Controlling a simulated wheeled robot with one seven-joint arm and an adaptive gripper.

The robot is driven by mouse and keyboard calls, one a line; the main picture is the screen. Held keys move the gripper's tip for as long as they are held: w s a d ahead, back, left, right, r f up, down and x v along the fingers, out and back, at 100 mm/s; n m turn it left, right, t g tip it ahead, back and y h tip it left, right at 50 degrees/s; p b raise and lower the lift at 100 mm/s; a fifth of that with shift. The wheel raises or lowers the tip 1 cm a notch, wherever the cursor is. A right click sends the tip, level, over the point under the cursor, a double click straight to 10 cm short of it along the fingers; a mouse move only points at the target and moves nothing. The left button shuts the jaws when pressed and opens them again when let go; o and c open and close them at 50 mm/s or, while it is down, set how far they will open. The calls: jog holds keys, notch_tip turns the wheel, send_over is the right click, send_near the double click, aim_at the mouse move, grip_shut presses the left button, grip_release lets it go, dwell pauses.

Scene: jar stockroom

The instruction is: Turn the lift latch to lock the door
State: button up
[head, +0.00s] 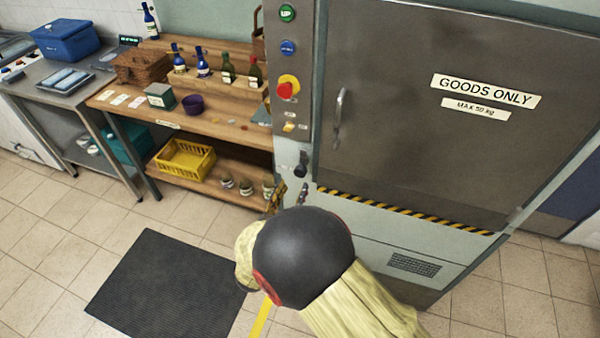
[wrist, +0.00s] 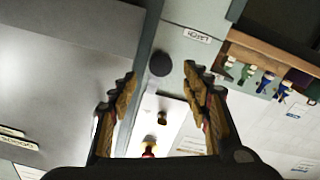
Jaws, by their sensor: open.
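The lift latch is a dark knob (head: 300,170) on the pale post at the left of the lift door. It also shows in the wrist view as a dark round knob (wrist: 161,64), near a label (wrist: 197,35) that appears to read LATCH, upside down. The steel lift door (head: 400,140) looks closed. My gripper (head: 290,193) is open and empty, just below the latch in the head view. In the wrist view its two fingers (wrist: 160,78) stand either side of the line to the knob. I cannot tell if they reach around it. The latch's turn is unclear.
A door handle (head: 338,115) stands out right of the post. Above the latch are a red stop button (head: 287,87) and round blue and green buttons. A wooden shelf (head: 225,118) with bottles and a yellow crate (head: 184,160) is to the left. A dark mat (head: 165,285) lies on the floor.

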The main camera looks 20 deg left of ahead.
aim_at(299, 174)
jog(key=w+b, duration=0.1)
jog(key=w, duration=0.3)
jog(key=w+b, duration=0.1)
jog(key=w, duration=0.2)
jog(key=shift+w+d, duration=0.2)
jog(key=shift+w, duration=0.15)
jog(key=c, duration=0.3)
grip_shut()
dwell(0.3)
